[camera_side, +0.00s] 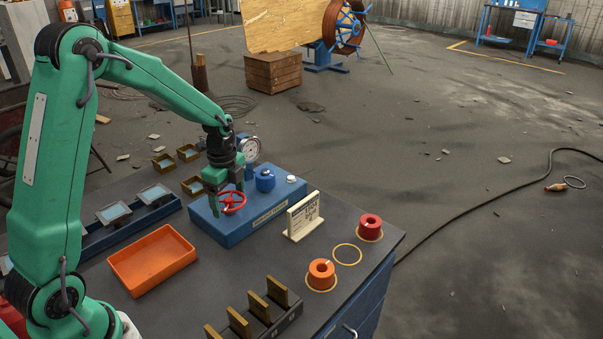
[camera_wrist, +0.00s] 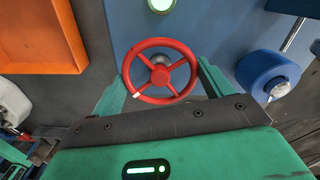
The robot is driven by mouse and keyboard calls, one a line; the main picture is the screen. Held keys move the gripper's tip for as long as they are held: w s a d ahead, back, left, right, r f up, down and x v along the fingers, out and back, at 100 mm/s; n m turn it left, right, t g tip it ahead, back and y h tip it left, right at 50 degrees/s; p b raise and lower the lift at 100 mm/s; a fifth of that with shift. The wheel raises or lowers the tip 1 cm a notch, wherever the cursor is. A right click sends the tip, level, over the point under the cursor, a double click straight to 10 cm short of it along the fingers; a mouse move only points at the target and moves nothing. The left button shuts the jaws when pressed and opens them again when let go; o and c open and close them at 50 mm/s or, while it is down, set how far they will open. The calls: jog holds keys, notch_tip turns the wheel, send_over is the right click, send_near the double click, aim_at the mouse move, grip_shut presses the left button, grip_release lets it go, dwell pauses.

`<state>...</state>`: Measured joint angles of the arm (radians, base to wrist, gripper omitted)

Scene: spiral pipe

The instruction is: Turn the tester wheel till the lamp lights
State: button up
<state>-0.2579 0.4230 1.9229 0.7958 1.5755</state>
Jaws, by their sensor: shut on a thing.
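The red tester wheel (camera_side: 234,202) sits on top of the blue tester box (camera_side: 217,222), at the front left of its top. In the wrist view the wheel (camera_wrist: 142,61) shows its rim, spokes and a small white mark at its lower left. My gripper (camera_side: 221,203) is down at the wheel and shut on it. Its green fingers flank the rim in the wrist view (camera_wrist: 163,84). The lamp (camera_side: 291,179) is a small pale dome at the box's right end. It is cut by the top edge of the wrist view (camera_wrist: 161,5), pale greenish-white; I cannot tell surely whether it is lit.
A blue cylinder (camera_side: 265,180) and a round gauge (camera_side: 249,148) stand behind the wheel. An orange tray (camera_side: 152,262) lies left, a white sign (camera_side: 303,216) right. A slotted rack (camera_side: 268,318) is in front.

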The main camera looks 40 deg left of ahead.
aim_at(229, 200)
dwell(0.3)
jog(key=o, duration=1)
jog(key=shift+c, duration=0.2)
jog(key=shift+r, duration=0.15)
jog(key=shift+r, duration=3.8)
jog(key=shift+s+d+r, duration=0.2)
jog(key=shift+r, duration=0.25)
jog(key=s+d+r+n+t, duration=0.2)
jog(key=s+d+r+n, duration=0.2)
jog(key=s+n, duration=0.3)
jog(key=s+d+r+n+t, duration=0.3)
jog(key=s+d+r+n, duration=0.2)
jog(key=s+n, duration=0.3)
jog(key=s+d, duration=0.1)
jog(key=s, duration=0.2)
jog(key=shift+s+d+t, duration=0.25)
jog(key=shift+s+t, duration=0.05)
jog(key=shift+s, duration=0.05)
